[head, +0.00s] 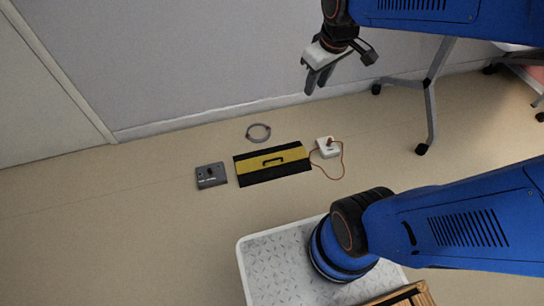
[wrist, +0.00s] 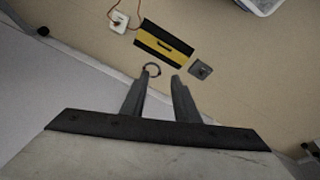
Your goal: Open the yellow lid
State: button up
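The yellow lid (head: 270,163) lies on the floor near the wall, as the yellow middle of a black-edged box, with a black handle on it. It looks closed. It also shows in the wrist view (wrist: 165,48), beyond my fingertips. My gripper (head: 318,88) is in the air, above and to the right of the lid in the head view, with its fingers pointing down. In the wrist view the two fingers (wrist: 164,76) stand apart with nothing between them. My gripper is open and does not touch the lid.
A grey box with a dark knob (head: 211,175) sits left of the lid. A grey ring (head: 258,132) lies behind it. A white box with a red cable (head: 328,147) is to its right. A wheeled stand (head: 430,100) is at the right. The floor at left is clear.

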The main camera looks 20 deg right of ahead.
jog(key=w+a+f+n+g, duration=0.15)
jog(key=w+f+n, duration=0.25)
jog(key=w+f, duration=0.5)
jog(key=n+g, duration=0.4)
jog(key=n, duration=0.5)
send_over(272, 156)
jog(key=a, duration=0.1)
jog(key=w+f+x, duration=0.1)
jog(key=w+x, duration=0.2)
jog(key=x, duration=0.9)
jog(key=w+x, duration=0.2)
jog(key=x, duration=1)
jog(key=w+d+f+x, duration=0.1)
jog(key=w+x, duration=0.2)
jog(key=x, duration=0.9)
jog(key=shift+n, duration=0.3)
jog(key=x, duration=1.7)
jog(key=shift+s+a+f, duration=0.1)
jog(key=shift+s+f, duration=0.1)
jog(key=shift+f, duration=0.15)
jog(key=shift+c, duration=0.7)
grip_shut()
